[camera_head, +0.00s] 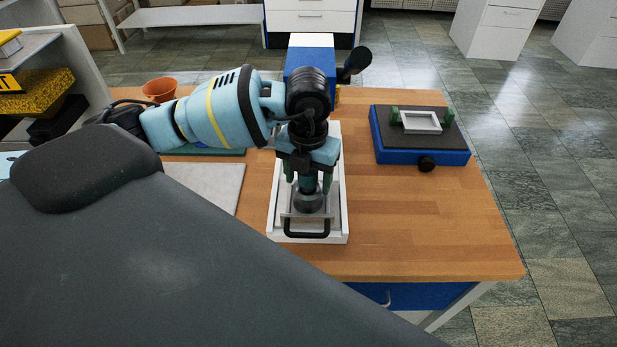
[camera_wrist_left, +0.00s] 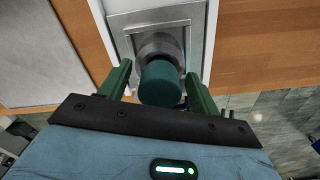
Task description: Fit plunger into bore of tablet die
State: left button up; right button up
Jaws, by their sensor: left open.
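The plunger, a dark green cylinder (camera_head: 308,185), stands upright at the grey round tablet die (camera_head: 308,203). In the left wrist view the plunger (camera_wrist_left: 161,84) rises from the die (camera_wrist_left: 156,46), whose grey collar surrounds its lower part. The bore and how deep the plunger sits in it are hidden. My left gripper (camera_head: 308,180) points down over the die, its green fingers either side of the plunger. In the left wrist view the gripper (camera_wrist_left: 158,70) is open, with a gap visible beside the plunger. My right gripper is not in view.
The die sits on a metal plate in a white tray (camera_head: 273,222) with a black front handle. A blue press base (camera_head: 420,157) with a white frame stands right. An orange pot (camera_head: 159,90) is back left. A grey mat (camera_head: 215,180) lies left. The table's right front is clear.

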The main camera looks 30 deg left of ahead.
pick_arm(q)
notch_tip(320, 180, up, 7)
jog(key=shift+r, duration=0.1)
dwell(0.8)
